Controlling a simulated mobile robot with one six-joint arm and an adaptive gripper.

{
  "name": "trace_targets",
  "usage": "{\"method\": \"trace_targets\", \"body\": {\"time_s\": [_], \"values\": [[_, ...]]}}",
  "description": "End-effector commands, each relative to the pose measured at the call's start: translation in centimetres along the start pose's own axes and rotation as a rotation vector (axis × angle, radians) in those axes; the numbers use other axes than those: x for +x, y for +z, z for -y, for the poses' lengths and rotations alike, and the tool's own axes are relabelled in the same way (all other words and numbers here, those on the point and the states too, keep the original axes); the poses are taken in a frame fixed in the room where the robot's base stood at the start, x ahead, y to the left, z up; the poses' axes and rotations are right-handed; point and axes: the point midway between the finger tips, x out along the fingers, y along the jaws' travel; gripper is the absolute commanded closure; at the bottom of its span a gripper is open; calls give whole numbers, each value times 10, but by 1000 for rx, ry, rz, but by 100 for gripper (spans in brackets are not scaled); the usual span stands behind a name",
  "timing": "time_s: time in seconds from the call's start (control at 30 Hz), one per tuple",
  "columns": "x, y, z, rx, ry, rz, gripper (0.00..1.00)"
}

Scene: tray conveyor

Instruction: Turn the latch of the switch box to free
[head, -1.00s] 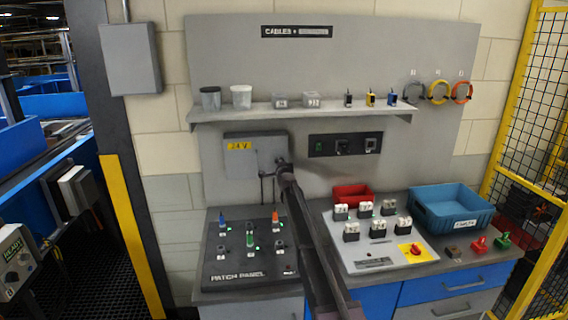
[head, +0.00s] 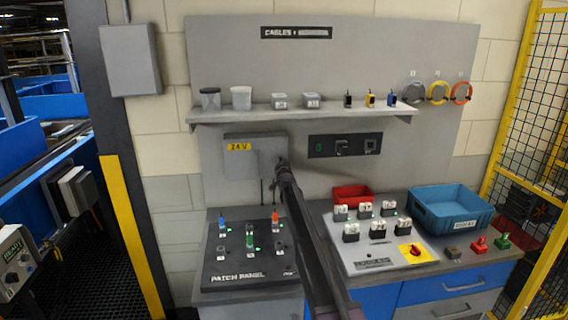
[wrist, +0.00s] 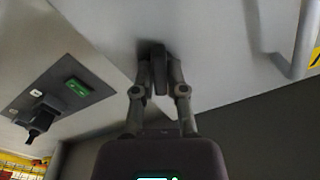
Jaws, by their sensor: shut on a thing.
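The switch box (head: 238,160) is a grey box with a yellow "24 V" label, fixed to the back panel above the patch panel. My gripper (head: 281,163) is at the right side of its front. In the wrist view my gripper (wrist: 160,78) is shut on a small dark latch (wrist: 160,70) that stands out from the box's pale face (wrist: 215,40). In the head view my arm and gripper hide the latch. I cannot tell from its shape which way it is turned to free or locked.
A black switch plate (head: 345,145) is on the panel right of the box. A shelf (head: 300,110) with cups and small parts runs above. The patch panel (head: 235,277) with plugs stands below; a blue bin (head: 420,215) is at right.

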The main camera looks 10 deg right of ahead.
Motion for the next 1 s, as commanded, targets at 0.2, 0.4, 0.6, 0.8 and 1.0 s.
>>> {"method": "trace_targets", "body": {"time_s": [0.2, 0.4, 0.6, 0.8, 1.0], "values": [[1, 3, 5, -201, -5, 6, 100], [0, 4, 4, -354, -6, 8, 100], [0, 4, 3, -450, -6, 10, 100], [0, 4, 2, -492, -5, 12, 100], [-1, 4, 1, -498, -5, 13, 100]]}}
